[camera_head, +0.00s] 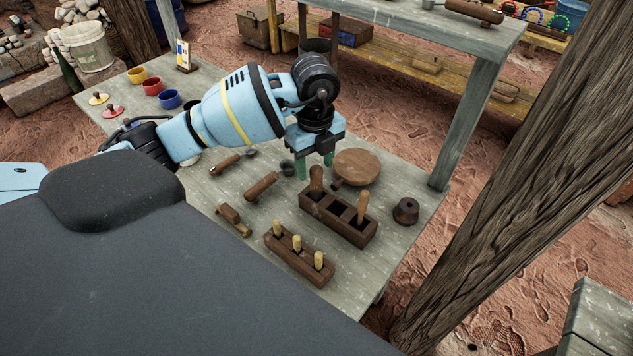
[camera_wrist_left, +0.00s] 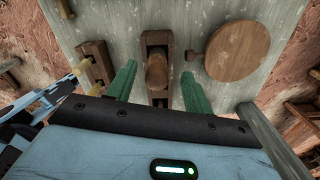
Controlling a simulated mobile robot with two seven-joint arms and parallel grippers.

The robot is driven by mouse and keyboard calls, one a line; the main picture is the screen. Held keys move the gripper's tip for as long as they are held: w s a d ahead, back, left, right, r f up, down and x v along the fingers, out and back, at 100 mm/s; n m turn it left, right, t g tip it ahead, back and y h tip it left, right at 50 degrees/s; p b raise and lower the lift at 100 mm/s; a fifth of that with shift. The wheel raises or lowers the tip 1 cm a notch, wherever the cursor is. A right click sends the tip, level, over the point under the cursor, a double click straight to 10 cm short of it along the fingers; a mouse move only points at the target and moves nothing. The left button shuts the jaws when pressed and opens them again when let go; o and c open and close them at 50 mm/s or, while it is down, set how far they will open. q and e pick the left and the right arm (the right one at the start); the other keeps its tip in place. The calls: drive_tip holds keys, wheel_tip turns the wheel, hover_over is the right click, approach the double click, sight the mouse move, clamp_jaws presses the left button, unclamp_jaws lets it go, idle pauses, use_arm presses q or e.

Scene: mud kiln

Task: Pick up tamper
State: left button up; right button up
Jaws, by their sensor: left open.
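A wooden rack (camera_head: 353,227) with square slots stands on the grey table. A thick, rounded wooden handle (camera_head: 316,178) stands upright in its far-left slot, and a thinner handle (camera_head: 362,207) stands in the near-right slot. The thick handle may be the tamper; I cannot be sure. My left gripper (camera_head: 315,165) is open above the thick handle, pointing down. In the left wrist view the handle's top (camera_wrist_left: 157,72) lies between the green fingers (camera_wrist_left: 158,69), with gaps on both sides. Its lower part is hidden in the slot. My right gripper is not in view.
A round wooden board (camera_head: 357,166) lies beside the rack, and a dark brown knob-like piece (camera_head: 405,211) stands right of it. A smaller rack (camera_head: 298,262) with yellow pegs is nearer. Wooden-handled tools (camera_head: 261,186) and small coloured cups (camera_head: 169,99) lie left.

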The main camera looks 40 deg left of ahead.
sight(316, 182)
use_arm(q)
drive_tip(key=shift+s+d+f, duration=0.1)
drive_tip(key=shift+d+f, duration=0.05)
drive_tip(key=shift+f, duration=1.25)
drive_tip(key=shift+s+d+f, duration=0.1)
drive_tip(key=shift+d+f, duration=0.05)
drive_tip(key=shift+f, duration=1.25)
drive_tip(key=shift+c, duration=0.3)
drive_tip(key=c, duration=1)
